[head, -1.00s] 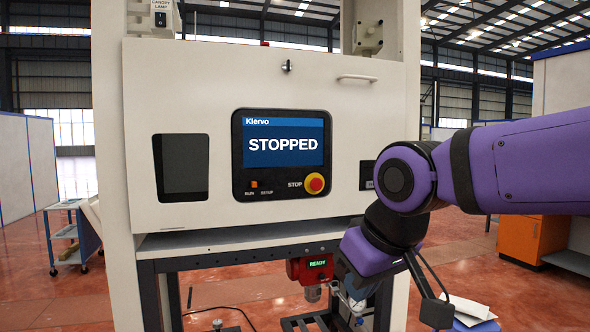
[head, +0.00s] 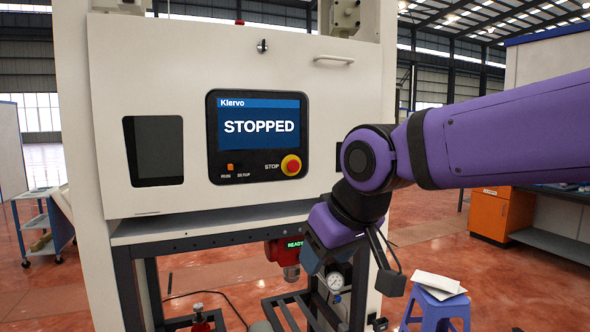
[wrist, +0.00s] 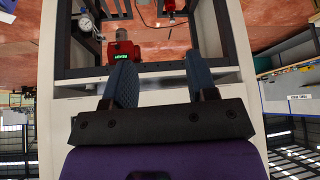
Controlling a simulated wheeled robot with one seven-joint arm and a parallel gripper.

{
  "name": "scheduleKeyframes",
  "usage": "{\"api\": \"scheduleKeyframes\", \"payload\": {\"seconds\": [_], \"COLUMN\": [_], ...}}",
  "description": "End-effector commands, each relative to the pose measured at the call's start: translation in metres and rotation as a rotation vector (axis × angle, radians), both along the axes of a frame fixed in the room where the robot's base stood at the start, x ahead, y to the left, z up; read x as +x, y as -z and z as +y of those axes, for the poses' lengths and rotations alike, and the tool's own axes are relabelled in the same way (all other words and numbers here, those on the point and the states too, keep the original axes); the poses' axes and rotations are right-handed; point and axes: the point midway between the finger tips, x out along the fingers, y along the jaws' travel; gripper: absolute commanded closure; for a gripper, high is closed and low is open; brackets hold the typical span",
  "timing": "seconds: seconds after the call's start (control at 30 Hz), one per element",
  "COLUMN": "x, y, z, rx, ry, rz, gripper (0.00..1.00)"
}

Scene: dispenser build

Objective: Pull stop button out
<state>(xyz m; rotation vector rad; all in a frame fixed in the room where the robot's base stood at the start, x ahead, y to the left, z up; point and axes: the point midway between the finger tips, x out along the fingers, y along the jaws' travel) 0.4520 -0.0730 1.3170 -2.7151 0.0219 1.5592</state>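The stop button (head: 291,165) is a red knob on a yellow base, at the lower right of the control panel (head: 213,165) in the head view. The panel's screen (head: 259,122) reads "STOPPED". The button is not in the wrist view.
A red unit with a green "READY" display (head: 292,248) and a pressure gauge (head: 334,281) sit in the lower frame. A purple stool (head: 438,309) stands at lower right, an orange cabinet (head: 489,213) behind it. A blue cart (head: 42,225) is at left.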

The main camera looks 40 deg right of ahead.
Motion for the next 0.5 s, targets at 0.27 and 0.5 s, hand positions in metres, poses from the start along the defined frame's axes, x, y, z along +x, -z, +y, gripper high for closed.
{"api": "scheduleKeyframes", "payload": {"seconds": [0.27, 0.5], "x": [0.092, 0.158], "y": [-0.001, -0.007], "z": [-0.029, -0.06], "rx": [-0.017, -0.045], "ry": [0.074, 0.127], "rz": [-0.289, -0.565], "gripper": [0.36, 0.36]}}
